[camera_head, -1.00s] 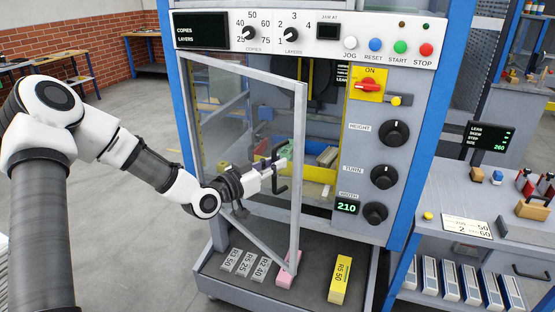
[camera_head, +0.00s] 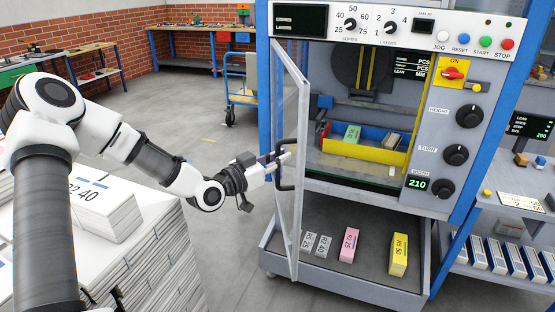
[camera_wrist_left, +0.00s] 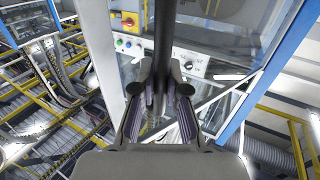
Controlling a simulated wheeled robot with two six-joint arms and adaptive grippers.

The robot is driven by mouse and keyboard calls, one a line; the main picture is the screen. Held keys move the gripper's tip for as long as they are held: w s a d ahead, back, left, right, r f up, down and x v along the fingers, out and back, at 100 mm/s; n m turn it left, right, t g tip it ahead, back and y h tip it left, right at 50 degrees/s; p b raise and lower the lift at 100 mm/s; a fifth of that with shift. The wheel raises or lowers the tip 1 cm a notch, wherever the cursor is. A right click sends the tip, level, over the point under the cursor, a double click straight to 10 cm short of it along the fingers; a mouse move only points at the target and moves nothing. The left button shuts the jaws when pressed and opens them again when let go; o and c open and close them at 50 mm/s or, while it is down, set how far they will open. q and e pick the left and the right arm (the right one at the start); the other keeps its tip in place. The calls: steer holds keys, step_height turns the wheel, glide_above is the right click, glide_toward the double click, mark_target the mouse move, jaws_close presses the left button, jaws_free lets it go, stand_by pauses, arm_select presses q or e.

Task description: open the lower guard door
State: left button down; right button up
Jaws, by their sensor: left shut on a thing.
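The lower guard door (camera_head: 303,150) is a clear panel in a pale grey frame, hinged at the left of the machine. It stands swung well out, seen nearly edge-on in the head view. Its black bar handle (camera_head: 288,180) is on the free edge side. My left gripper (camera_head: 283,165) is shut on the handle. In the left wrist view the dark handle (camera_wrist_left: 165,40) runs between the two ridged finger pads (camera_wrist_left: 160,105). My right gripper is not in view.
Inside the opening is a yellow-edged tray (camera_head: 350,150) with blocks. A paper stack (camera_head: 150,250) stands at left. A side table (camera_head: 500,180) is at right.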

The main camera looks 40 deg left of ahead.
arm_select(q)
steer(key=shift+s+a+f, duration=0.15)
steer(key=shift+s, duration=0.05)
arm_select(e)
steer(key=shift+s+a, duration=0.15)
arm_select(q)
steer(key=c, duration=1.2)
jaws_free()
